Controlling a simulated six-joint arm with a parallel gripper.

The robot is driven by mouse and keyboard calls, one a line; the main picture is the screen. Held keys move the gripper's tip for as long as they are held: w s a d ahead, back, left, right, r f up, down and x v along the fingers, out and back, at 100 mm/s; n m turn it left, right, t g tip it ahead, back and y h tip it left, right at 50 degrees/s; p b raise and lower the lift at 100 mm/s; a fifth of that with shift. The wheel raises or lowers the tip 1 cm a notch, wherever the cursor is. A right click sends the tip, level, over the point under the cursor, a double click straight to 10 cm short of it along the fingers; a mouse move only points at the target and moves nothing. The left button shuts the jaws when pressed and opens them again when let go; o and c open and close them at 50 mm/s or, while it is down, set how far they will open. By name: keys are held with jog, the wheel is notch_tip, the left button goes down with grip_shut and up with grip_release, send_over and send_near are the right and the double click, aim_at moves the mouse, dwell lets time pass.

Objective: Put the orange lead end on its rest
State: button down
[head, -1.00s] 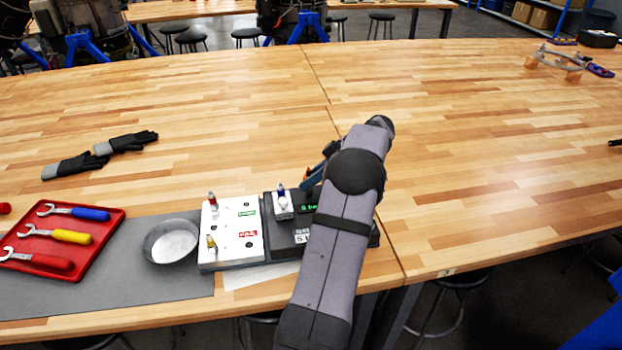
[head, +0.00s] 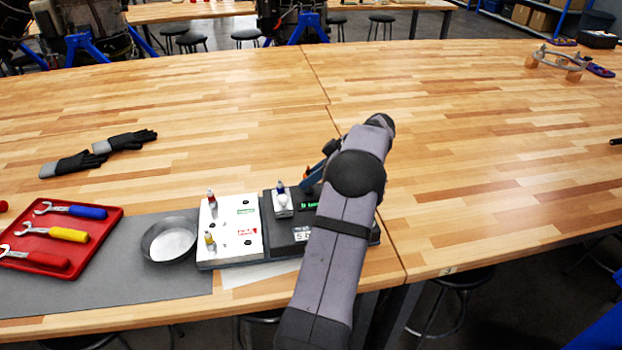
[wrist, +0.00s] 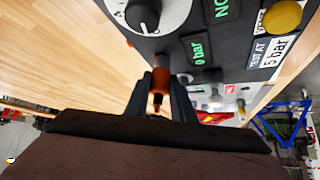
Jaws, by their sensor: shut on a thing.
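My gripper (wrist: 160,88) is shut on the orange lead end (wrist: 161,76), which shows between the two fingers in the wrist view. The lead end is close to the edge of the dark test unit (wrist: 180,44); I cannot tell whether they touch. I cannot make out the orange lead's rest with certainty.
A white panel (head: 230,246) with red- and yellow-topped fittings adjoins the dark unit. A blue-topped fitting (head: 281,188) stands on the unit. A grey bowl (head: 170,256), red tool tray (head: 110,220) and gloves (head: 75,163) lie left.

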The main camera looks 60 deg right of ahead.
jog(key=shift+s+a+f, duration=0.15)
jog(key=shift+s+f, duration=0.05)
jog(key=shift+f, duration=0.4)
jog(key=c, duration=1.5)
grip_release()
jog(key=shift+o, duration=0.3)
jog(key=shift+w, duration=0.2)
jog(key=shift+o, duration=0.8)
jog(key=shift+r, duration=0.15)
jog(key=shift+d, duration=0.2)
jog(key=p+v, duration=0.2)
jog(key=v, duration=0.5)
jog(key=shift+p, duration=0.3)
jog(key=shift+r, duration=0.1)
